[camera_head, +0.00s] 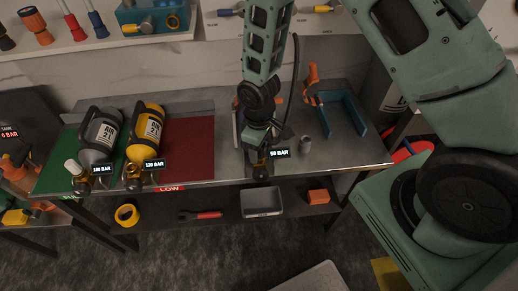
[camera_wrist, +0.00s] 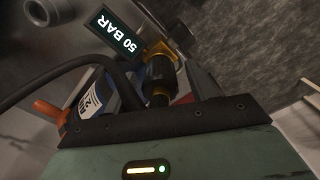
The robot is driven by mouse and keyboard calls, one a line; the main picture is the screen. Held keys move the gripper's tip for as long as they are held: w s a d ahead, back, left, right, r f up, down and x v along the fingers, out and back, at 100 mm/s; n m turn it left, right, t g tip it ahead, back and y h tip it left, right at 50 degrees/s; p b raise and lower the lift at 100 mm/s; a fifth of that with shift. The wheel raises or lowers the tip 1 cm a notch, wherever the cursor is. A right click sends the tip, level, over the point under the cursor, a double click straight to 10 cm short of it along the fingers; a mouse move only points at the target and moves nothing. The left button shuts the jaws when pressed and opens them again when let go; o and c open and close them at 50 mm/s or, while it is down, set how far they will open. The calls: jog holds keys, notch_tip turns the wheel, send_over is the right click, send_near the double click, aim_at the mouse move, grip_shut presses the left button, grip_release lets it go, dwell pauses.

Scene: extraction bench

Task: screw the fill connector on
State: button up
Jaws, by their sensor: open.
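A cylinder with a brass valve (camera_head: 262,170) and a "50 BAR" tag lies on the bench beneath my gripper (camera_head: 259,146), which hides most of it. In the wrist view, the brass valve (camera_wrist: 160,50) has a dark, ribbed cylindrical fitting (camera_wrist: 160,78) in line with it, possibly the fill connector. I cannot tell whether its thread is engaged. A black hose (camera_wrist: 62,82) curves beside it. Part of the cylinder's blue and white body (camera_wrist: 97,97) shows. My gripper is open close to the fitting; its fingertips are not clearly visible.
A grey cylinder (camera_head: 101,135) lies on a green mat and a yellow cylinder (camera_head: 146,133) beside a red mat (camera_head: 190,145). A blue cradle (camera_head: 345,118) and a small grey cup-like part (camera_head: 305,144) are to the right. The lower shelf holds a grey tray (camera_head: 263,212).

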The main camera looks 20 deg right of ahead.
jog(key=c, duration=1.1)
jog(key=m, duration=0.6)
jog(key=shift+m, duration=0.3)
jog(key=m, duration=0.4)
jog(key=shift+m, duration=0.3)
jog(key=m+p, duration=0.1)
jog(key=m, duration=0.3)
jog(key=shift+r+m, duration=0.1)
jog(key=shift+m, duration=0.3)
jog(key=m+p, duration=0.1)
jog(key=m, duration=0.3)
jog(key=shift+m, duration=0.4)
jog(key=m+p, duration=0.1)
jog(key=m, duration=0.3)
jog(key=shift+p, duration=0.4)
jog(key=m, duration=0.2)
jog(key=shift+f+m, duration=0.2)
jog(key=shift+m, duration=0.2)
jog(key=o, duration=1.1)
